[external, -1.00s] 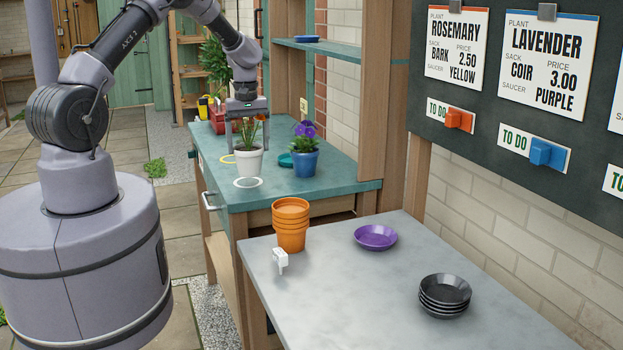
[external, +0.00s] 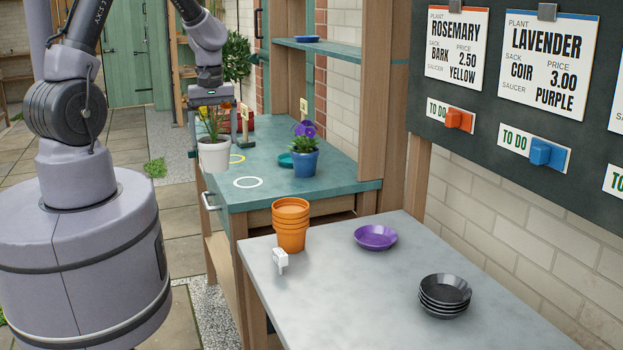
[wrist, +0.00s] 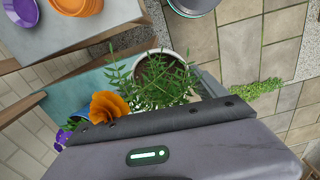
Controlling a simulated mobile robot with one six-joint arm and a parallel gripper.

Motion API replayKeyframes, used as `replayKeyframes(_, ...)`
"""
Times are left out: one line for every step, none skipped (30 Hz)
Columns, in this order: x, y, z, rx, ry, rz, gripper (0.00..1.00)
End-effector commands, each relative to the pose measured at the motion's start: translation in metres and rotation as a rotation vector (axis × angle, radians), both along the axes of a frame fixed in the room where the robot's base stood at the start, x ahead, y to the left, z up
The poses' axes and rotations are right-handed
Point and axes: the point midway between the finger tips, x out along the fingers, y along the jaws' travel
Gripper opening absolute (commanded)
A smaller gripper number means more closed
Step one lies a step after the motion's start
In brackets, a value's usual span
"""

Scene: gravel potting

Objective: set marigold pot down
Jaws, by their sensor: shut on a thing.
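My gripper (external: 214,122) is shut on the marigold pot, a white pot (external: 214,155) with green foliage. It holds the pot upright at the left edge of the teal bench (external: 280,194), seemingly raised; the gap beneath cannot be judged exactly. In the wrist view the pot's white rim (wrist: 183,58), dark soil and leaves show, with an orange bloom (wrist: 108,106) beside them. The fingertips are hidden there. A white ring mark (external: 248,182) on the bench lies bare, right of the pot. A yellow ring mark (external: 237,159) lies behind it, partly hidden.
A blue pot with purple flowers (external: 304,163) stands on the bench to the right, by a teal saucer (external: 285,160). The grey table in front (external: 330,290) holds stacked orange pots (external: 291,225), a purple saucer (external: 376,237) and black saucers (external: 445,294).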

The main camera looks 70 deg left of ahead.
Motion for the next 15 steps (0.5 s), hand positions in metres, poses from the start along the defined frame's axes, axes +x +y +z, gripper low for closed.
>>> replayKeyframes(0.002, -0.003, 0.006, 0.002, -0.002, -0.011, 0.17)
replayKeyframes(0.006, -0.008, 0.005, 0.0, 0.0, -0.034, 0.17)
replayKeyframes(0.01, -0.015, 0.004, 0.0, 0.0, -0.06, 0.17)
replayKeyframes(0.013, -0.02, 0.004, 0.0, 0.0, -0.081, 0.17)
replayKeyframes(0.016, -0.025, 0.004, 0.001, -0.001, -0.101, 0.17)
replayKeyframes(0.021, -0.033, 0.005, 0.001, -0.001, -0.133, 0.17)
replayKeyframes(0.024, -0.039, 0.005, 0.001, -0.001, -0.156, 0.17)
replayKeyframes(0.027, -0.046, 0.005, 0.001, -0.001, -0.183, 0.17)
replayKeyframes(0.032, -0.055, 0.005, 0.001, -0.001, -0.222, 0.17)
replayKeyframes(0.035, -0.063, 0.005, 0.001, -0.001, -0.252, 0.17)
replayKeyframes(0.039, -0.072, 0.005, 0.001, 0.0, -0.287, 0.17)
replayKeyframes(0.044, -0.086, 0.005, 0.001, 0.0, -0.338, 0.17)
replayKeyframes(0.048, -0.097, 0.005, 0.001, -0.001, -0.38, 0.17)
replayKeyframes(0.052, -0.109, 0.005, 0.001, -0.001, -0.425, 0.17)
replayKeyframes(0.056, -0.126, 0.005, 0.001, -0.001, -0.489, 0.17)
